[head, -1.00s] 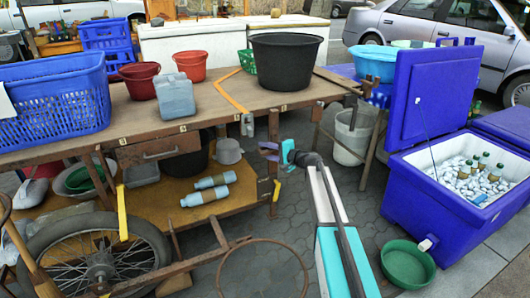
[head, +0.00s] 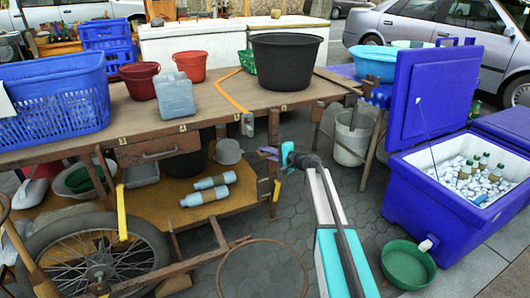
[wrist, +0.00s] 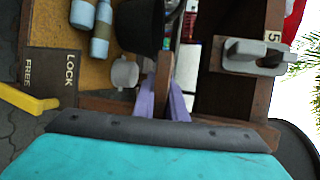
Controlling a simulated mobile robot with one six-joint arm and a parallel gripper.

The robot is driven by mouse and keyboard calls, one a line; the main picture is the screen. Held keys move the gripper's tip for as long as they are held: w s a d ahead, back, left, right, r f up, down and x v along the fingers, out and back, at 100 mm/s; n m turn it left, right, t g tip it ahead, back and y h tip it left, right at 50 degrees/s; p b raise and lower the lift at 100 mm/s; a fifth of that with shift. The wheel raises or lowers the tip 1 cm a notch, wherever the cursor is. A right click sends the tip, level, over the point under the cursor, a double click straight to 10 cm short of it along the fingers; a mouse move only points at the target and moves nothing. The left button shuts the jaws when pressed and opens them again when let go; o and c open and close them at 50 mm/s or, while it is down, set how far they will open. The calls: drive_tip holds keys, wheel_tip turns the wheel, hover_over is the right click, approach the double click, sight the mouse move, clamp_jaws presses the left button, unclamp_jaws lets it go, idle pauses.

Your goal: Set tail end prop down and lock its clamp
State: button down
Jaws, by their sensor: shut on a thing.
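The tail end prop (head: 273,172) is a brown wooden leg at the table's right end, upright in the head view. My gripper (head: 268,153) is at its upper part, with purple fingers closed. In the wrist view the gripper (wrist: 164,108) has its fingers either side of a narrow brown wooden piece (wrist: 163,78), apparently part of the prop. The yellow clamp lever (head: 276,190) is low on the prop; it also shows in the wrist view (wrist: 30,102), beside a plate marked LOCK and FREE (wrist: 50,72), its arm pointing toward the FREE side. The prop's foot is unclear.
A grey fitting with a dark knob (wrist: 252,57) is by the label 5. The table (head: 215,112) carries a black tub (head: 286,62); bottles (head: 208,190) lie on the shelf below. A blue cooler (head: 432,215) and green basin (head: 408,266) stand to the right.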

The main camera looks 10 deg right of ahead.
wheel_tip(320, 180, down, 9)
drive_tip(key=b, duration=0.3)
drive_tip(key=shift+f+b, duration=0.15)
drive_tip(key=shift+b, duration=0.25)
drive_tip(key=c, duration=1.8)
unclamp_jaws()
drive_tip(key=p+v, duration=0.3)
drive_tip(key=v, duration=1.1)
drive_tip(key=shift+p, duration=0.35)
